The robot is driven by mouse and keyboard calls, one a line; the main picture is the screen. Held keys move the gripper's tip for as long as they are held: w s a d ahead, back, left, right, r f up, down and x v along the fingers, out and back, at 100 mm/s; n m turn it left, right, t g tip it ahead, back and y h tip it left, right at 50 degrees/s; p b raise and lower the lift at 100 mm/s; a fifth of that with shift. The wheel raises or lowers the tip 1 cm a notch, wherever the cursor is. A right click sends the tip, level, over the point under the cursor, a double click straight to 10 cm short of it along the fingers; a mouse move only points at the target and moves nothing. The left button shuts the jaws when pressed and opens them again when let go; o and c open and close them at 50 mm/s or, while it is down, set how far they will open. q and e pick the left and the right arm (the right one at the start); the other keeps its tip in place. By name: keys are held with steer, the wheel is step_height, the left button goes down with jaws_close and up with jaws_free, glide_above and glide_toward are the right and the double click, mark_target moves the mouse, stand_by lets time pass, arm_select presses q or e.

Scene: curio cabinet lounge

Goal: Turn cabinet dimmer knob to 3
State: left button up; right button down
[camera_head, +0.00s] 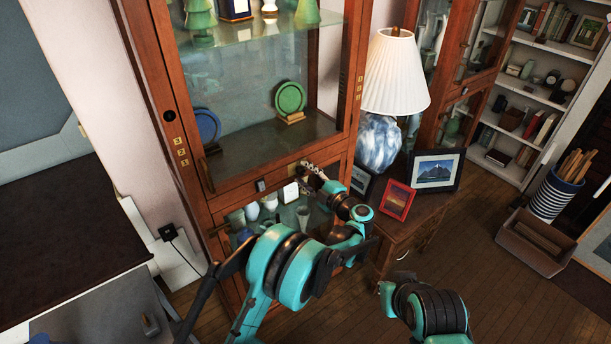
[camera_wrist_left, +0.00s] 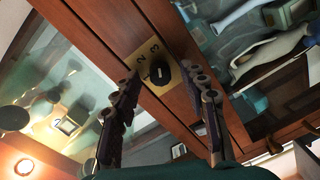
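The dimmer knob (camera_wrist_left: 160,75) is dark and round, on a small brass plate with numerals (camera_wrist_left: 143,56), of which 2 and 3 can be read. It has a short light mark, but I cannot tell which numeral it points to. My left gripper (camera_wrist_left: 164,98) is open, with one finger to each side of the knob in the wrist view and no visible contact. In the head view the left gripper (camera_head: 308,171) is at the wooden rail of the cabinet (camera_head: 240,184) and hides the knob.
Glass panes lie above and below the rail, with a green plate (camera_head: 290,98) and vases behind them. A white-shaded lamp (camera_head: 396,75) and framed pictures (camera_head: 435,171) stand on a side table to the right.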

arm_select(q)
steer(key=v, duration=0.7)
steer(key=shift+s, duration=0.25)
steer(key=shift+d, duration=0.15)
steer(key=s+a+r+m+t+h, duration=0.1)
steer(key=a+r+m+t+h, duration=0.15)
steer(key=r+m+h, duration=0.75)
steer(key=a+r+m+t+h, duration=0.2)
steer(key=r+m+t+h, duration=0.15)
steer(key=r, duration=1.25)
steer(key=s+a+f+m+g+y, duration=0.1)
steer(key=s+a+f+g, duration=0.3)
steer(key=s, duration=0.7)
steer(key=s+a+f+m+g, duration=0.3)
steer(key=s+a+f, duration=0.5)
steer(key=s+f, duration=0.3)
steer(key=s+a+f+m+g+y, duration=0.1)
steer(key=s+a+f+m+g, duration=0.2)
steer(key=s+f, duration=0.6)
steer(key=s+a+g, duration=0.1)
steer(key=a+g, duration=0.1)
steer(key=a, duration=0.1)
steer(key=shift+s+a+g+y, duration=0.15)
steer(key=shift+s+g+y, duration=0.2)
steer(key=shift+s+g, duration=0.05)
